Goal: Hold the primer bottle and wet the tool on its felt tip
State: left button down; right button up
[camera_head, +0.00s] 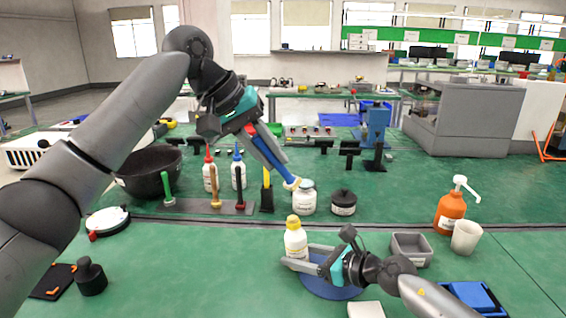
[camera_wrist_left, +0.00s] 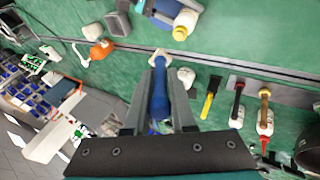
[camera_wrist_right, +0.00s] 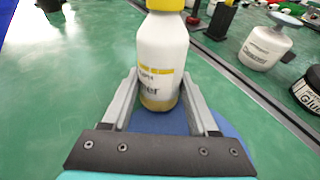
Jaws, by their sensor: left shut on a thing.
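The white primer bottle (camera_head: 295,243) with a yellow cap stands upright on a round blue mat, front centre. My right gripper (camera_head: 297,256) reaches in low from the right, with its fingers on either side of the bottle. In the right wrist view the bottle (camera_wrist_right: 161,60) stands between the fingers; I cannot tell whether they press on it. My left gripper (camera_head: 248,112) is shut on a blue-handled tool (camera_head: 268,150), held slanting down. Its pale tip (camera_head: 291,184) is above and behind the bottle, apart from its cap, and overlaps the view of a white jar (camera_head: 304,200).
Behind the bottle are a black jar (camera_head: 343,203), a yellow tool (camera_head: 266,190) in a stand and white glue bottles (camera_head: 239,172). An orange pump bottle (camera_head: 450,212), a cup (camera_head: 466,237) and a grey tray (camera_head: 411,249) stand right.

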jog(key=o, duration=0.5)
